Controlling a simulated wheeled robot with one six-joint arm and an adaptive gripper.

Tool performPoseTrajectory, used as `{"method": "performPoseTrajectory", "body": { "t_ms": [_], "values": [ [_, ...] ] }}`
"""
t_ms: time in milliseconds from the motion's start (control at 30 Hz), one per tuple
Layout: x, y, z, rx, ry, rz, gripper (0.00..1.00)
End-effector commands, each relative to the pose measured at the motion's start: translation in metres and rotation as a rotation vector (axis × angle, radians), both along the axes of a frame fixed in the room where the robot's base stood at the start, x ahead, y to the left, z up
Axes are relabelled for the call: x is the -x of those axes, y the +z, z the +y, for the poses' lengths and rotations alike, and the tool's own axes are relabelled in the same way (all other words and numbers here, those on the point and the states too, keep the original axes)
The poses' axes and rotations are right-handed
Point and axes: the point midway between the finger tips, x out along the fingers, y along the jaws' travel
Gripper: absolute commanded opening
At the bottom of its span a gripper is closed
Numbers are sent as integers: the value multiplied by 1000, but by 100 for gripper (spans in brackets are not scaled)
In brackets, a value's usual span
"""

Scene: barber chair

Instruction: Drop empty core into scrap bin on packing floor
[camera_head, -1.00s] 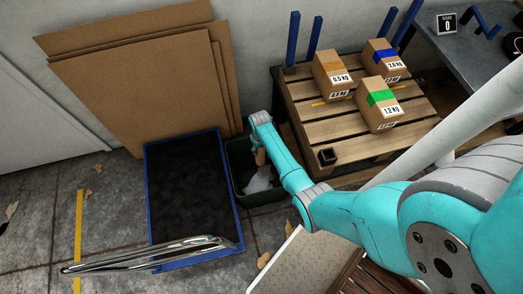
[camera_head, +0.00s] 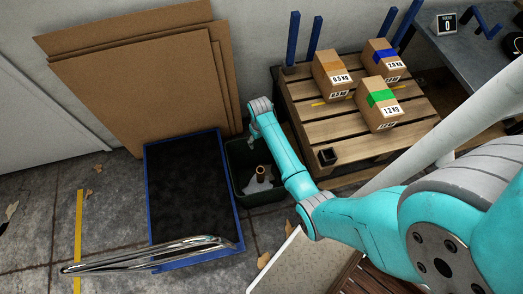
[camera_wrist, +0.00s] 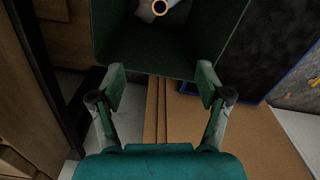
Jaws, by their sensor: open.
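The empty core (camera_head: 261,174) is a small tan tube inside the dark green scrap bin (camera_head: 262,199), standing roughly upright among pale scrap. In the wrist view its ring-shaped end (camera_wrist: 160,7) shows at the top edge, inside the bin (camera_wrist: 150,55). My gripper (camera_wrist: 161,84) is open, with nothing between its fingers, and is apart from the core. Its fingers overlap the bin's near edge in the wrist view. In the head view my arm reaches over the bin's right side and the fingers are hidden.
A blue-edged cart with a black deck (camera_head: 190,195) and chrome handle (camera_head: 150,255) stands left of the bin. Cardboard sheets (camera_head: 135,80) lean on the wall behind. A wooden pallet (camera_head: 310,110) with three taped boxes (camera_head: 380,105) is at right. Floor at far left is mostly open.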

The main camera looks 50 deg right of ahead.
Motion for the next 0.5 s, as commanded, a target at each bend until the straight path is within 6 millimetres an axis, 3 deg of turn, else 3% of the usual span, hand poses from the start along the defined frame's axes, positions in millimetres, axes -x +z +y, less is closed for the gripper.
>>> {"method": "performPoseTrajectory", "body": {
  "t_ms": [200,500],
  "values": [
    [0,31,0,0,0,-1,76],
    [0,40,0,0,0,0,76]
  ]
}}
